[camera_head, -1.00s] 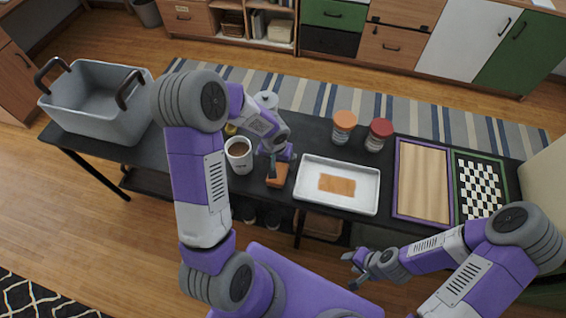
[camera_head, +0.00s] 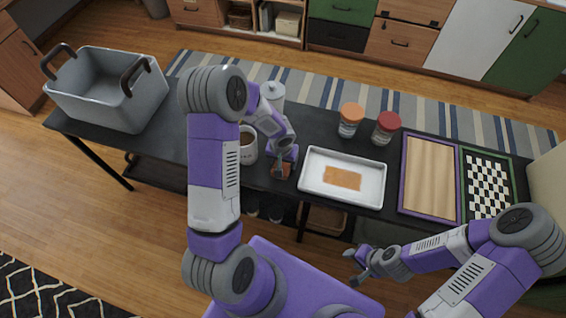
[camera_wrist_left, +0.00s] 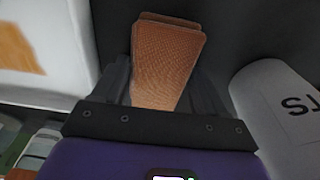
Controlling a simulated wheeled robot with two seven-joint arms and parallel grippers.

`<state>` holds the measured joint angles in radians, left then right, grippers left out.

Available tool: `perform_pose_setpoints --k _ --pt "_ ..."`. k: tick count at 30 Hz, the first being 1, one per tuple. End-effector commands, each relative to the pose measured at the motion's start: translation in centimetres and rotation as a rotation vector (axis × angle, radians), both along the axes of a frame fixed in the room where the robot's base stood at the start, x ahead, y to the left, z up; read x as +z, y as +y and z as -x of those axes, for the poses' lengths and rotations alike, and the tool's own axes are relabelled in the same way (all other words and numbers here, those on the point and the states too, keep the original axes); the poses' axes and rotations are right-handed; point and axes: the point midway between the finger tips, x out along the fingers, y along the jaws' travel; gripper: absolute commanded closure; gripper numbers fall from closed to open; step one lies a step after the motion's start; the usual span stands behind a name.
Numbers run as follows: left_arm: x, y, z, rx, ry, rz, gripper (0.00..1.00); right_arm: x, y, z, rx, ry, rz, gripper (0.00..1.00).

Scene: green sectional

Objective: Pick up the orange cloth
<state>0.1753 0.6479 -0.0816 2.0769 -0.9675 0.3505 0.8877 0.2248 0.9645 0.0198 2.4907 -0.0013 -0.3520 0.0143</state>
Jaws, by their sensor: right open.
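The orange cloth (camera_head: 281,171) is a small folded stack on the dark table, left of the white tray. It also shows in the left wrist view (camera_wrist_left: 165,62), between my two fingers. My left gripper (camera_head: 284,161) is down over it and hides part of it. The left fingers (camera_wrist_left: 160,90) stand apart on either side of the cloth; I cannot tell whether they press on it. My right gripper (camera_head: 357,264) is open and empty, in front of the table's near edge.
A white tray (camera_head: 318,190) with a flat orange-brown patch is close right of the cloth. Two jars (camera_head: 350,118) (camera_head: 386,128), a wooden board (camera_head: 430,178), a chessboard (camera_head: 487,185) and a grey bin (camera_head: 100,95) share the table.

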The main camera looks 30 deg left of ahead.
Motion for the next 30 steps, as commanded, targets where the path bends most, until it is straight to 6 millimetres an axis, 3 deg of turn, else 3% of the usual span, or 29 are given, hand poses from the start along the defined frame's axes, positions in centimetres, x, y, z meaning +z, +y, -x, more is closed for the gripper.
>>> perform_pose_setpoints --k 3,11,24,30 --pt "0.0 0.0 0.0 0.000 0.000 0.000 0.57 0.0 0.0 0.0 0.000 0.000 0.000 0.57" --pt "0.4 0.0 0.0 0.000 -0.001 0.000 0.57 0.2 0.0 0.0 0.000 0.000 0.000 0.57" --pt "8.4 0.0 0.0 0.000 -0.001 0.001 0.57 2.6 0.0 0.0 0.000 0.000 0.000 0.57" --pt "10.0 0.0 0.0 -0.002 0.002 0.000 0.57 2.9 0.0 0.0 0.000 0.000 0.000 0.57"
